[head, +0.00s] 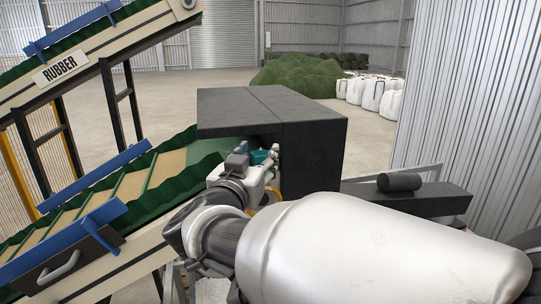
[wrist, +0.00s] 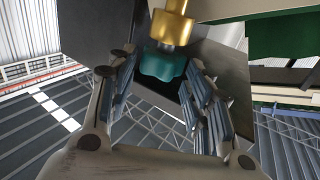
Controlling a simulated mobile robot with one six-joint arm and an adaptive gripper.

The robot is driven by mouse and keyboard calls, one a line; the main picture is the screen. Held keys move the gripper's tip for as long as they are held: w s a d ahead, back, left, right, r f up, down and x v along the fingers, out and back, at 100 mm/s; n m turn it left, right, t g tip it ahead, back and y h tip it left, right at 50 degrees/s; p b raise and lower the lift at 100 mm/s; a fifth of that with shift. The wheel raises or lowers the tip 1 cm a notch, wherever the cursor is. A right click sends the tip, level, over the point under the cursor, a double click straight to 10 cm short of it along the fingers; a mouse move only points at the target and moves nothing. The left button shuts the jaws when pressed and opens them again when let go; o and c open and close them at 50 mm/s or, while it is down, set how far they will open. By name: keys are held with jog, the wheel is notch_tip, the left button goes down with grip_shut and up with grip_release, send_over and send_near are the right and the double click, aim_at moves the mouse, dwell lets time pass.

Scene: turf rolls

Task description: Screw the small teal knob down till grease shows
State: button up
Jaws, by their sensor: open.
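The small teal knob (wrist: 163,68) sits at the lower end of a brass fitting (wrist: 172,24) in the wrist view. My gripper (wrist: 160,75) is open, with one finger on each side of the knob in the picture. Gaps show between the knob and the fingers, and I cannot tell how deep between the pads it lies. No grease can be made out around it. In the head view my gripper (head: 268,163) is beside the dark box, and a bit of teal (head: 260,156) shows there, partly hidden by my wrist.
A dark box-shaped housing (head: 312,150) stands right by my gripper. A green-edged conveyor (head: 110,195) with blue brackets runs up to it from the left. A dark ledge with a black roller (head: 399,182) is at right. Open floor (head: 225,80) lies beyond, with green heaps (head: 305,75) and white bags.

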jog(key=v, duration=1)
jog(key=shift+s, duration=0.4)
jog(key=shift+w+f, duration=0.1)
jog(key=s+d+f+n+g+y+b, duration=0.25)
jog(key=f+y+b, duration=0.25)
jog(key=f+b, duration=0.6)
jog(key=s+d+f+n+g+y+b, duration=0.1)
jog(key=f+n+g+y+b, duration=0.2)
jog(key=f+b, duration=0.8)
jog(key=s+d+f+m+g+h+b, duration=0.1)
jog(key=s+d+f+g+b, duration=0.1)
jog(key=s+d+f, duration=0.3)
jog(key=s+d+f+m+g+h+b, duration=0.1)
jog(key=s+d+f+g+b, duration=0.2)
jog(key=f, duration=1.1)
jog(key=s+d+f+m+g+h+b, duration=0.1)
jog(key=s+d+f+g+h+b, duration=0.1)
jog(key=s+d+f+b, duration=0.3)
jog(key=s+d+f, duration=0.3)
jog(key=s+f, duration=0.2)
jog(key=shift+s+d+f, duration=0.2)
jog(key=shift+s+d, duration=0.1)
jog(key=shift+s, duration=0.1)
jog(key=shift+g, duration=0.25)
